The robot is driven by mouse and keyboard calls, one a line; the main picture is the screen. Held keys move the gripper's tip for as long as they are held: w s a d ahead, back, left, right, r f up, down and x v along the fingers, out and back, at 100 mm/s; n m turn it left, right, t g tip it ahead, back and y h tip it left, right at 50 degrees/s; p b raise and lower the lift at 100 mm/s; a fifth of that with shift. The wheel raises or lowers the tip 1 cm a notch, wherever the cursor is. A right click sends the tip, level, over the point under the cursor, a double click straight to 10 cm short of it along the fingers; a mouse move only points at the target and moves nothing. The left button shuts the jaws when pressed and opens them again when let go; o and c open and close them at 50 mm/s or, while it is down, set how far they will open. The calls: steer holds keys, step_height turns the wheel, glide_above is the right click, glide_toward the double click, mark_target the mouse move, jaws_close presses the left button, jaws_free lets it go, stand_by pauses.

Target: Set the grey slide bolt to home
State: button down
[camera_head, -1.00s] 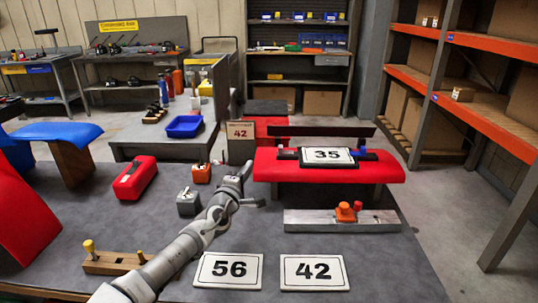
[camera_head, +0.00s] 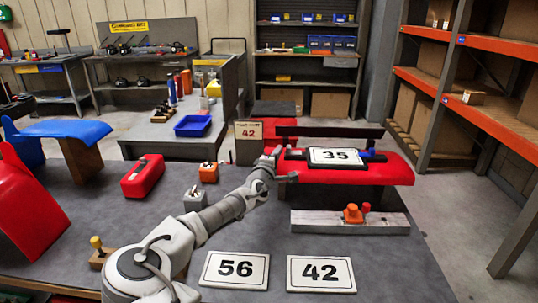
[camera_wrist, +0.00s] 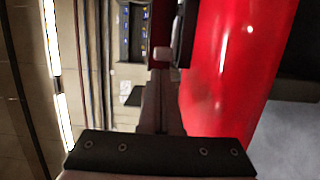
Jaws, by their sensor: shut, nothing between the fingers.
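My gripper (camera_head: 277,152) is at the left end of the red padded stand (camera_head: 400,173), beside the black-framed "35" plate (camera_head: 336,157). In the wrist view the gripper (camera_wrist: 162,65) is shut and empty, alongside the red surface (camera_wrist: 225,65). A small dark grey piece (camera_head: 294,154) shows between my gripper and the plate; I cannot tell surely whether it is the grey slide bolt. A small pale knob shows near my fingertips in the wrist view. Contact cannot be made out.
A grey box with a small lever (camera_head: 195,200), an orange box (camera_head: 208,173) and a red box (camera_head: 143,176) stand left of my arm. A board with orange knobs (camera_head: 375,223) lies before the stand. A "42" sign (camera_head: 249,131) stands behind my gripper.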

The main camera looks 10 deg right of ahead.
mark_target(292, 162)
steer(key=shift+d, duration=0.25)
steer(key=d, duration=0.2)
steer(key=s+d, duration=0.1)
steer(key=d, duration=0.1)
stand_by(0.6)
